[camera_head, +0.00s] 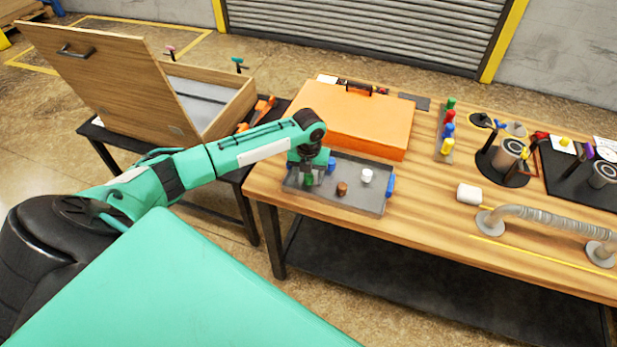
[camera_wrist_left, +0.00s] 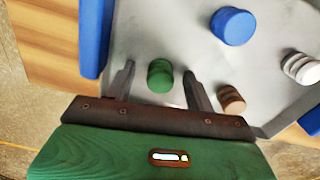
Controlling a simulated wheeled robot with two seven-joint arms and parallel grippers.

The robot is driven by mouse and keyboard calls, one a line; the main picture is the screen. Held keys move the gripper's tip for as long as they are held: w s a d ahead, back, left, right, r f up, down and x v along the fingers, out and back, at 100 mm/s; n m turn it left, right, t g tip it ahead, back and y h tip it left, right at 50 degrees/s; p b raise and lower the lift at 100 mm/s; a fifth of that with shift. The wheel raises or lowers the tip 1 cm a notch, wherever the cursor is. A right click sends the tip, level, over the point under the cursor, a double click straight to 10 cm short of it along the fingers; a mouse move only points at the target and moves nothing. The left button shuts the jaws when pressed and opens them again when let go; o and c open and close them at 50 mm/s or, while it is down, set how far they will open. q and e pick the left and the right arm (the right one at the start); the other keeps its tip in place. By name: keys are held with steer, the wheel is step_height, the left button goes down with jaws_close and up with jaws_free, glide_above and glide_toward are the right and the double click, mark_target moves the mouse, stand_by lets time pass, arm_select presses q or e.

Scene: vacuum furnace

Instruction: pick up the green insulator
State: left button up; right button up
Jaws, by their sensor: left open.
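The green insulator (camera_wrist_left: 160,75) is a short ribbed cylinder on the grey tray (camera_wrist_left: 165,25). In the left wrist view it stands between the two fingertips of my left gripper (camera_wrist_left: 160,84), with a gap on each side. The fingers are open and hold nothing. In the head view my left gripper (camera_head: 309,178) is low over the left part of the tray (camera_head: 360,205) and largely covers the green insulator. My right gripper does not show.
A brown insulator (camera_wrist_left: 232,100) is close outside one finger. A blue insulator (camera_wrist_left: 233,27) and a white one (camera_wrist_left: 300,68) are farther off. The tray has blue handles (camera_head: 391,186). An orange case (camera_head: 352,122) stands behind it on the wooden table.

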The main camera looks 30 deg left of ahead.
arm_select(q)
steer(key=c, duration=1)
steer(key=shift+c, duration=0.2)
steer(key=shift+r, duration=0.1)
